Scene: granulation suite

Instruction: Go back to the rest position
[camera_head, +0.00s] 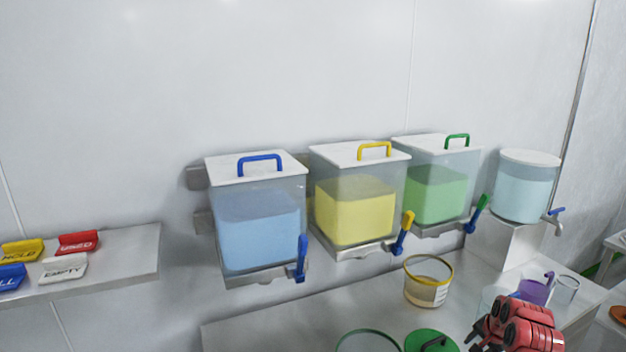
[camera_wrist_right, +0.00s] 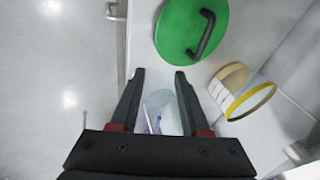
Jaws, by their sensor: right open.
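My right gripper (camera_wrist_right: 160,75) is open in the right wrist view, with its two dark fingers apart and nothing between their tips. Below and behind the fingers a clear vessel with something purple in it (camera_wrist_right: 160,115) shows. In the head view my red right arm (camera_head: 520,325) comes in at the lower right, over the counter (camera_head: 290,330); its fingertips are hard to make out there. My left gripper is not in view.
Blue (camera_head: 260,225), yellow (camera_head: 355,210) and green (camera_head: 436,192) bins hang on the wall. A yellow-rimmed tub (camera_head: 428,282), green lid (camera_head: 432,342), purple jug (camera_head: 537,290) and clear beaker (camera_head: 567,289) are on the counter. A water tank (camera_head: 525,188) stands right; a shelf (camera_head: 130,255) holds signs left.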

